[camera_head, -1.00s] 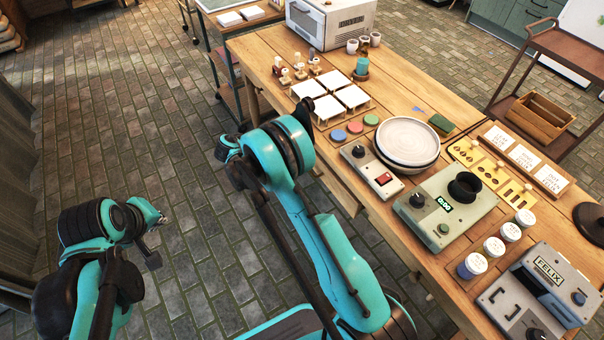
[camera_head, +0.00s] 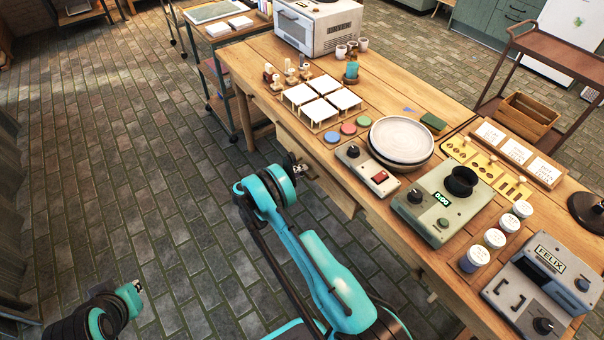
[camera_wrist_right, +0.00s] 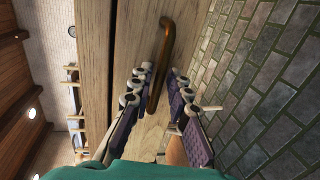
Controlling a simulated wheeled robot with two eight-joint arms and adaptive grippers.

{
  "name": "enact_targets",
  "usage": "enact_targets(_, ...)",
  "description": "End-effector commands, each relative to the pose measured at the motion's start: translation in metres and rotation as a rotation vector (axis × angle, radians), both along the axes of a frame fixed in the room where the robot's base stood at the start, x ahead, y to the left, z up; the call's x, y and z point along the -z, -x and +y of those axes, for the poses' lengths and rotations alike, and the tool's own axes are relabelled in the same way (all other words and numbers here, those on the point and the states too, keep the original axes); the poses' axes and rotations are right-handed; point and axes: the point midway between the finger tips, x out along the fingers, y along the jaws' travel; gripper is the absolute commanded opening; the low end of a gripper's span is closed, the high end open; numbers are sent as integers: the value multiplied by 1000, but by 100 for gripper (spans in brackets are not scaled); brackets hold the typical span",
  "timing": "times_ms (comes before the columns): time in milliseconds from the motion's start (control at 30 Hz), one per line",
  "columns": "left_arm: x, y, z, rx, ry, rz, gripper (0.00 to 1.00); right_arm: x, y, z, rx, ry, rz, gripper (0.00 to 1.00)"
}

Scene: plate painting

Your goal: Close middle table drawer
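The wooden table (camera_head: 405,92) has a drawer front (camera_head: 338,196) jutting out from its near side, below the top. In the right wrist view this drawer front (camera_wrist_right: 140,40) is a pale wood panel with a curved bronze handle (camera_wrist_right: 164,60). My right gripper (camera_head: 301,171) is at the drawer front. In the wrist view its two fingers (camera_wrist_right: 157,84) are apart, with the lower part of the handle between them; I cannot tell whether they touch it. My left gripper (camera_head: 136,286) is low at the left, far from the table, its fingers too small to read.
The tabletop holds stacked plates (camera_head: 401,140), a small grey device with a red switch (camera_head: 367,172), a green-grey device (camera_head: 443,205), several jars (camera_head: 494,238) and white tiles on stands (camera_head: 320,102). A shelf cart (camera_head: 222,88) stands beyond. The brick floor (camera_head: 130,190) at left is clear.

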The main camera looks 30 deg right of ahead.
Motion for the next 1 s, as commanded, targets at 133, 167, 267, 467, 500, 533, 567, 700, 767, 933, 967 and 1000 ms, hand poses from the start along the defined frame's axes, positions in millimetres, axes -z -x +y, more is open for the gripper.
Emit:
enact_targets(133,4,0,0,0,0,0,0,2,-1,-10,-1,0,0,17)
enact_targets(167,4,0,0,0,0,0,0,2,-1,-10,-1,0,0,17)
enact_targets(267,3,0,0,-1,1,0,0,2,-1,-11,-1,0,0,17)
enact_targets(467,3,0,0,-1,1,0,0,2,-1,-11,-1,0,0,0)
enact_targets(500,3,0,0,-1,1,0,0,2,-1,-11,-1,-1,0,0)
enact_targets(533,3,0,0,-1,1,0,0,2,-1,-11,-1,-1,0,0)
enact_targets(567,3,0,0,-1,1,0,0,2,-1,-11,-1,-1,0,0)
enact_targets(700,3,0,0,-1,1,0,0,2,-1,-12,-1,-1,0,0)
enact_targets(767,3,0,0,-1,1,0,0,2,-1,-15,0,-1,-1,0)
enact_targets(933,3,0,0,-1,1,0,0,2,-3,-42,4,-1,-1,0)
enact_targets(967,3,0,0,-1,1,0,0,2,-3,-47,3,-1,-1,0)
enact_targets(1000,3,0,0,-1,1,0,0,2,-4,-54,2,-1,-1,0)
